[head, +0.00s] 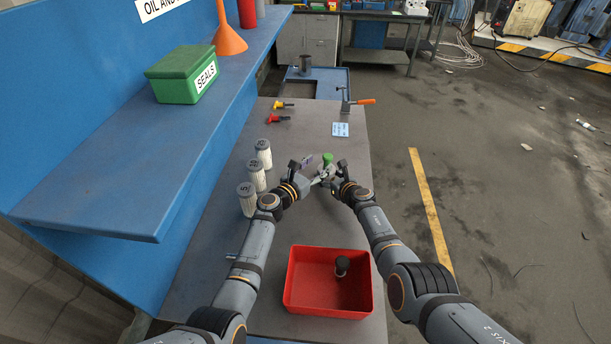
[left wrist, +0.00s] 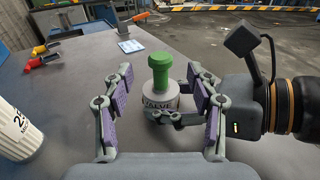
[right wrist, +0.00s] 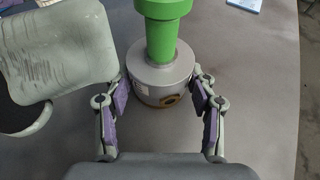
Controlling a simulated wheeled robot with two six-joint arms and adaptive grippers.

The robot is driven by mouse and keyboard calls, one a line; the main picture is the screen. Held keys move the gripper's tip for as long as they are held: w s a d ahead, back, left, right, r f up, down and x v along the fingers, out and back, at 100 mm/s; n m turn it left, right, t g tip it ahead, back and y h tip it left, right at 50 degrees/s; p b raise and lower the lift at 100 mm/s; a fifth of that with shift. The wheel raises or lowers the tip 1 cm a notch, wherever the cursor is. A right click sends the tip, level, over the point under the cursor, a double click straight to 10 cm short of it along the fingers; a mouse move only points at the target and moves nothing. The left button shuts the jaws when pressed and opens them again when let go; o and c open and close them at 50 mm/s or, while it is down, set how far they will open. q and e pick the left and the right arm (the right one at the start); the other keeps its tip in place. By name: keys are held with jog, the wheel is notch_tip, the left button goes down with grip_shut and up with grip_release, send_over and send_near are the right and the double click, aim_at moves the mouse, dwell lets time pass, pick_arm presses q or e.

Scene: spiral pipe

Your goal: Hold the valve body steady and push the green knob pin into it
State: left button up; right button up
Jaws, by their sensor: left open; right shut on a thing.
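The grey valve body (left wrist: 162,101) stands upright on the workbench, marked "VALVE" in the left wrist view. The green knob pin (left wrist: 160,72) stands upright in its top, with a length of green stem showing under the knob. In the right wrist view my right gripper (right wrist: 160,103) is shut on the valve body (right wrist: 160,82), one finger on each side. A brass port shows low on its side. My left gripper (left wrist: 160,98) is open, its fingers spread to either side of the valve and pin, without visible grip. The knob also shows in the head view (head: 327,158).
A red bin (head: 300,280) with a dark cylinder (head: 342,265) sits at the bench's near end. Several white filters (head: 256,175) stand on the left. Red (head: 278,119) and yellow (head: 284,104) handled parts and an orange-handled clamp (head: 358,102) lie farther back. A blue shelf overhangs the left.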

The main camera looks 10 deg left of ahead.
jog(key=o, duration=1.7)
pick_arm(q)
jog(key=v, duration=0.7)
jog(key=shift+s, duration=0.25)
jog(key=shift+a, duration=0.15)
pick_arm(e)
jog(key=shift+s, duration=0.1)
jog(key=shift+s+d+r, duration=0.25)
jog(key=shift+s, duration=0.25)
jog(key=v, duration=1)
jog(key=shift+s+d+r, duration=0.2)
jog(key=shift+d, duration=0.1)
pick_arm(q)
jog(key=shift+r, duration=0.15)
pick_arm(e)
jog(key=shift+r, duration=0.1)
pick_arm(q)
notch_tip(320, 180, up, 9)
jog(key=p, duration=0.9)
pick_arm(e)
notch_tip(320, 180, up, 9)
jog(key=shift+f, duration=0.1)
